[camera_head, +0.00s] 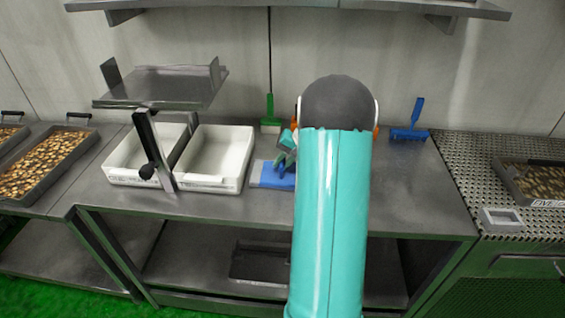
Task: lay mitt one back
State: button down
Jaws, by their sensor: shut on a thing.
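My teal arm stands in front of the table and hides most of my gripper (286,151), whose visible part shows just left of the arm. It is shut on a dark blue mitt (283,166), which is small and partly hidden. The mitt is at or just above a lighter blue flat pad (268,180) on the steel table. I cannot tell whether the mitt touches the pad. No number on the mitt can be read.
Two white trays (217,181) stand left of the pad, with a raised steel platform (165,87) above. A green brush (270,115) and a blue brush (408,130) are at the back. The table (420,185) is clear right of my arm. A shelf (300,4) hangs above.

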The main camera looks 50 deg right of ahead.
jog(key=shift+f, duration=0.1)
jog(key=c, duration=1.4)
grip_release()
jog(key=v, duration=1.2)
jog(key=a+r+n+g+h, duration=0.15)
jog(key=a+r, duration=0.35)
jog(key=a, duration=0.8)
jog(key=a+r+n+h, duration=0.1)
jog(key=a+r+n, duration=0.25)
jog(key=a, duration=0.95)
jog(key=s+a+n, duration=0.1)
jog(key=s+a, duration=0.3)
jog(key=a, duration=0.1)
jog(key=s+a+n+t+h, duration=0.1)
jog(key=s+a+n, duration=0.1)
jog(key=s+a, duration=0.2)
jog(key=s+a+n+t, duration=0.1)
jog(key=s+a+n, duration=0.1)
jog(key=s+a, duration=0.2)
jog(key=shift+s+a+f+h, duration=0.1)
jog(key=shift+s+a+h, duration=0.1)
jog(key=shift+a, duration=0.65)
jog(key=shift+s+a+f+h, duration=0.1)
jog(key=shift+s+a+f, duration=0.05)
jog(key=shift+a, duration=0.7)
